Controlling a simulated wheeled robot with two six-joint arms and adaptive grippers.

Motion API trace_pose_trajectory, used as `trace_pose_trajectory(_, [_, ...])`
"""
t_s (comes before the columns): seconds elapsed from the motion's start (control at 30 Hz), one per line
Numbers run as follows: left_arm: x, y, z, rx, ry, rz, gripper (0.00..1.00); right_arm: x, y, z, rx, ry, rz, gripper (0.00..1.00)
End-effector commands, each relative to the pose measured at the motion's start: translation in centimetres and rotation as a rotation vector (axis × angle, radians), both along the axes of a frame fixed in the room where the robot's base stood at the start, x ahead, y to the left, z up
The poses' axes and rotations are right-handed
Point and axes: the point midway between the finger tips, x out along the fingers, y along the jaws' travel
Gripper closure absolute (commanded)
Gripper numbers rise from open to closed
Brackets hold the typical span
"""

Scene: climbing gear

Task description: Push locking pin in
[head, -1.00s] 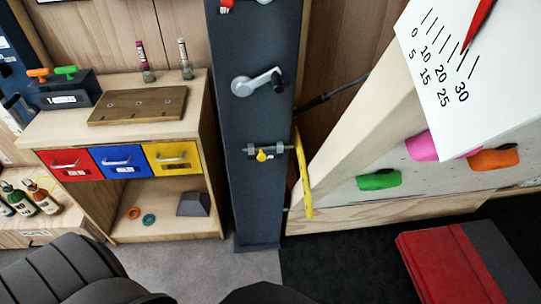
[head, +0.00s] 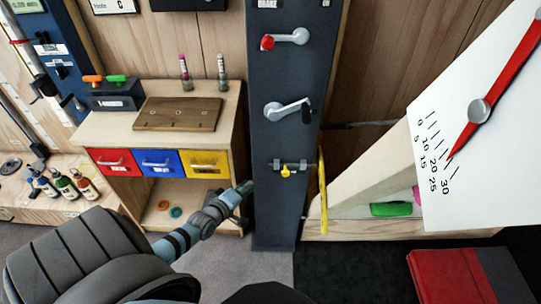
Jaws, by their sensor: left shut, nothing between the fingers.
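The locking pin (head: 286,172) has a yellow knob and sits in a grey metal bracket (head: 303,163) low on the dark upright panel (head: 270,215). Whether it is in or out cannot be told at this size. A yellow bar (head: 322,195) stands just right of the bracket. My left gripper (head: 246,187) is shut and empty, left of the pin and slightly lower in the picture, near the panel's left edge. It does not touch the pin. My right gripper is not in view.
A crank handle (head: 288,110) and a red-knobbed lever (head: 287,39) are on the panel above the pin. A wooden cabinet (head: 105,128) with coloured drawers stands to the left. A large dial (head: 500,140) and inclined climbing wall (head: 375,165) are right; a red mat (head: 440,277) lies on the floor.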

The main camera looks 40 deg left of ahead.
Motion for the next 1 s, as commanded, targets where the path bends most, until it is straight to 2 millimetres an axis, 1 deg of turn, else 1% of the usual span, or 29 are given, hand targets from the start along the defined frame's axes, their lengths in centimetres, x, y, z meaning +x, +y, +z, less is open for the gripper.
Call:
trace_pose_trajectory(0.03, [0.3, 0.0, 1.2, -0.021, -0.022, 0.003, 1.0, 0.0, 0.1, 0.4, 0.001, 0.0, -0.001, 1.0])
trace_pose_trajectory(0.1, [0.6, -0.1, 1.7, -0.038, -0.041, 0.006, 1.0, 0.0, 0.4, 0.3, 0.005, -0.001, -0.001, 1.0])
trace_pose_trajectory(0.23, [0.6, -0.3, 1.5, -0.04, -0.042, 0.006, 1.0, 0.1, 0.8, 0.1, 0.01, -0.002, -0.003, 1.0])
trace_pose_trajectory(0.37, [0.6, -0.3, 1.4, -0.038, -0.041, 0.006, 1.0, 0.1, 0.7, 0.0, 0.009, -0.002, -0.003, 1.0])
trace_pose_trajectory(0.47, [1.0, -0.2, 1.1, -0.037, -0.041, 0.005, 1.0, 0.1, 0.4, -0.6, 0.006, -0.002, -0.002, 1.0])
trace_pose_trajectory(0.57, [2.1, 0.0, 0.3, -0.037, -0.041, 0.005, 1.0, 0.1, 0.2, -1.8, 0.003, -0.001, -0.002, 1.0])
trace_pose_trajectory(0.67, [4.0, 0.4, -0.6, -0.038, -0.044, 0.006, 1.0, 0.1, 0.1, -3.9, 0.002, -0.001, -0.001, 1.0])
trace_pose_trajectory(0.8, [6.8, 0.8, -1.7, -0.034, -0.042, 0.007, 1.0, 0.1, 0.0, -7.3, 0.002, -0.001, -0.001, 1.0])
trace_pose_trajectory(0.93, [9.3, 1.1, -2.3, -0.035, -0.044, 0.011, 1.0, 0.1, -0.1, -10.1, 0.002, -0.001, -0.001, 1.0])
trace_pose_trajectory(1.0, [10.4, 0.9, -2.4, -0.036, -0.042, 0.011, 1.0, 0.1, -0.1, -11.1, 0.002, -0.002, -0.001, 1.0])
